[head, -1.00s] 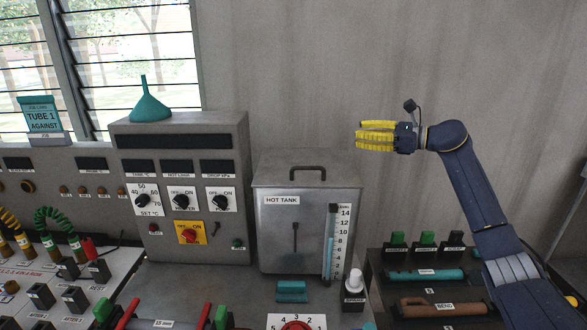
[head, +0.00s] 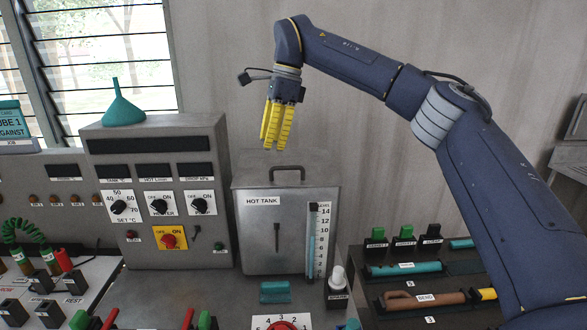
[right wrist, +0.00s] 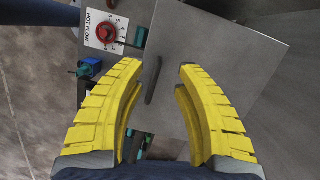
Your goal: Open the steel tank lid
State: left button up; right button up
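The grey steel tank (head: 258,250), labelled HOT TANK, stands in the middle of the bench with its lid closed. A dark arched handle (head: 287,169) rises from the lid. My right gripper (head: 274,149) points down above the lid, with its yellow fingers a little above the handle and not touching it. In the right wrist view the fingers (right wrist: 160,68) are spread apart and empty. The handle (right wrist: 153,81) shows between them, nearer the left finger, on the flat grey lid (right wrist: 220,55). My left gripper is not in view.
A grey control cabinet (head: 160,237) with a teal funnel (head: 123,108) on top stands close left of the tank. A white-capped bottle (head: 338,278) and a teal block (head: 275,291) are in front. A rack (head: 460,268) holding tubes is at the right.

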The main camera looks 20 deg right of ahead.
aim_at(287, 167)
jog(key=d+r+m+h, duration=0.1)
jog(key=s+d+r+m+h, duration=0.1)
jog(key=d+r, duration=0.1)
jog(key=shift+s+d+h, duration=0.1)
jog(key=shift+s+h, duration=0.05)
jog(key=shift+h, duration=0.25)
jog(key=shift+f, duration=4.95)
jog(key=shift+c, duration=0.3)
grip_shut()
jog(key=shift+o, duration=0.3)
grip_release()
